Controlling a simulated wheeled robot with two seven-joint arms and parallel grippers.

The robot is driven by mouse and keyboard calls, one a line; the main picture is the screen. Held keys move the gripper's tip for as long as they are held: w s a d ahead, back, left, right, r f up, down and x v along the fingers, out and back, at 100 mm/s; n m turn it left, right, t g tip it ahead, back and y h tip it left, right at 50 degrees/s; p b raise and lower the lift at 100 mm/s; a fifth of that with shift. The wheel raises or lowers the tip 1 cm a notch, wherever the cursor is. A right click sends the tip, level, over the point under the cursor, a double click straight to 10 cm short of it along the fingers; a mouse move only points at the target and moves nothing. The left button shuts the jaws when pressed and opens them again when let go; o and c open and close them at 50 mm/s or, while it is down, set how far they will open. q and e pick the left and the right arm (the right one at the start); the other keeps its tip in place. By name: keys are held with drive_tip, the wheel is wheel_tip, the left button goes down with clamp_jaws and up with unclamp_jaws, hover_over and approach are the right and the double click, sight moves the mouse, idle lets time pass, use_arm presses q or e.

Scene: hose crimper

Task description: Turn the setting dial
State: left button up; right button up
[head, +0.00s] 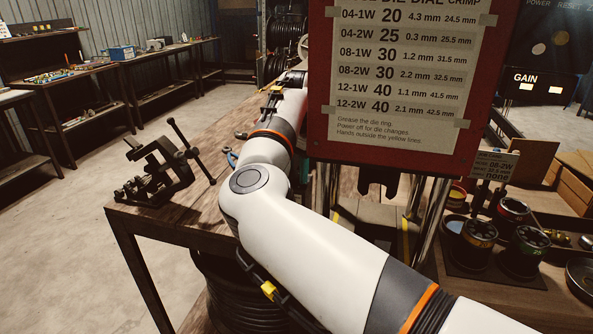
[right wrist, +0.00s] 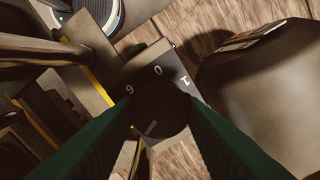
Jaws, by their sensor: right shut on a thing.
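The setting dial (right wrist: 160,116) is a dark round knob in the right wrist view, with the numerals 9, 0 and 1 on the grey plate around its far side. A pale line shows on its face, toward the bottom of the picture. My right gripper (right wrist: 160,100) has its green fingers on either side of the knob and is shut on it. In the head view my right arm crosses the middle, and the dial is hidden. My left gripper is in neither view.
A red-framed settings chart (head: 402,75) stands close beside my right arm. A black vise-like fixture (head: 160,170) is on the wooden table's left corner. Several round dies (head: 480,232) and a small tag (head: 494,166) reading 08-2W are at right. The floor at left is clear.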

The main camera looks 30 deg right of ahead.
drive_tip(key=n, duration=0.4)
drive_tip(key=shift+n+b, duration=0.35)
drive_tip(key=shift+n, duration=0.05)
drive_tip(key=n, duration=0.3)
drive_tip(key=shift+n+b, duration=0.3)
drive_tip(key=shift+b, duration=0.05)
drive_tip(key=n, duration=0.3)
drive_tip(key=shift+w+n+b, duration=0.1)
drive_tip(key=shift+n+b, duration=0.2)
drive_tip(key=shift+b, duration=0.1)
drive_tip(key=n, duration=0.3)
drive_tip(key=shift+n+b, duration=0.3)
drive_tip(key=shift+b, duration=0.1)
drive_tip(key=n+b, duration=0.2)
drive_tip(key=n, duration=0.4)
drive_tip(key=shift+a, duration=0.1)
drive_tip(key=n+b, duration=0.2)
drive_tip(key=n, duration=0.4)
drive_tip(key=shift+r+n, duration=0.1)
drive_tip(key=shift+n, duration=0.3)
drive_tip(key=o, duration=1)
